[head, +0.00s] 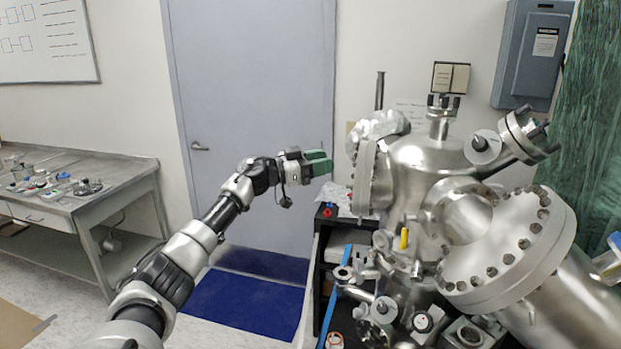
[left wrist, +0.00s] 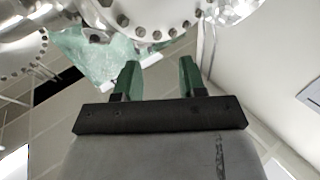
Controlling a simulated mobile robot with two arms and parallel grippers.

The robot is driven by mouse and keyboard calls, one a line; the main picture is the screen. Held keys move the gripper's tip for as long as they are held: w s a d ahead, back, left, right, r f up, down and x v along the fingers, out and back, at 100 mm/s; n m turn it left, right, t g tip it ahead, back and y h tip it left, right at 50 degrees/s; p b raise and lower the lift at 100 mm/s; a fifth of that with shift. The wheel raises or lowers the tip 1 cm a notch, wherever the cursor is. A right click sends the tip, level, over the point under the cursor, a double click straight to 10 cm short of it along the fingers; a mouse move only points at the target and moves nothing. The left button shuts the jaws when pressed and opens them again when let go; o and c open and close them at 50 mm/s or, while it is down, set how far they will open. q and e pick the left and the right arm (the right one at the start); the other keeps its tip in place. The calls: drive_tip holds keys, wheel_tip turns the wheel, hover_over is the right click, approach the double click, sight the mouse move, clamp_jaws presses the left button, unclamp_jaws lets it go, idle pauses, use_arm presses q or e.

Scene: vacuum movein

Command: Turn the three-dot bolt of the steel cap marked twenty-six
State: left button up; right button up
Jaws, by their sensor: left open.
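The steel vacuum chamber (head: 415,160) stands at right in the head view, with several bolted round caps. No number twenty-six and no three-dot mark can be read, so I cannot tell which cap or bolt is the named one. A bolted cap (head: 364,178) on the chamber's left side is seen nearly edge-on. My left gripper (head: 319,162) is open and empty, left of this cap and apart from it. In the left wrist view, its green fingers (left wrist: 160,80) are spread below a bolted steel rim (left wrist: 150,22). My right gripper is not seen.
A large bolted flange (head: 515,250) and small valves fill the right side. A black cart (head: 325,245) stands under the chamber. A workbench (head: 85,190) with small parts is at left. The floor before the grey door (head: 250,110) is clear, with a blue mat (head: 245,305).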

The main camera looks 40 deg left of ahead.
use_arm(q)
drive_tip(key=shift+n+t+y, duration=0.4)
drive_tip(key=shift+y, duration=0.4)
drive_tip(key=f, duration=0.1)
drive_tip(key=a+f, duration=0.1)
drive_tip(key=f, duration=0.1)
drive_tip(key=a+f, duration=0.1)
drive_tip(key=shift+a+f, duration=0.15)
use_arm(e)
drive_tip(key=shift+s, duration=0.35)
